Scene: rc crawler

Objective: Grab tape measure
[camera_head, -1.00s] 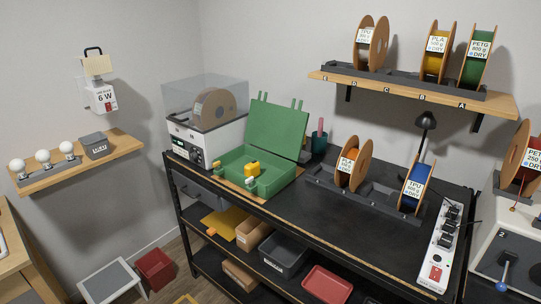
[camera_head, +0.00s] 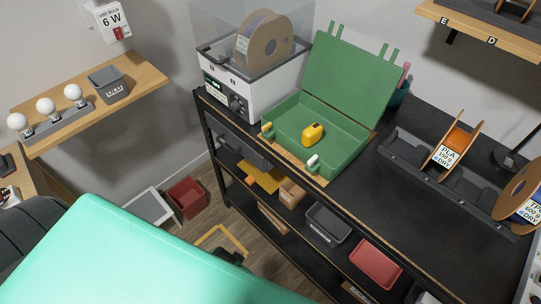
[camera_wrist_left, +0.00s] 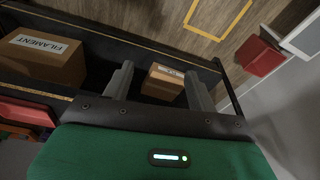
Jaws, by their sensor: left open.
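The yellow tape measure (camera_head: 313,133) lies inside the open green case (camera_head: 347,158) on the black workbench. The case lid stands raised behind it. In the left wrist view my left gripper (camera_wrist_left: 158,82) is open, its two grey fingers apart with nothing between them. It faces the lower shelves and floor, away from the tape measure, which does not show in that view. In the head view a large teal part of my own arm fills the lower left, and the left fingers are not clearly visible there. My right gripper is not in view.
A white machine with a spool (camera_head: 264,40) stands left of the case. A black spool rack (camera_head: 450,185) is to the right. Bins, including a red one (camera_head: 376,264), sit on the lower shelf. Cardboard boxes (camera_wrist_left: 44,56) show in the wrist view. The bench between case and rack is clear.

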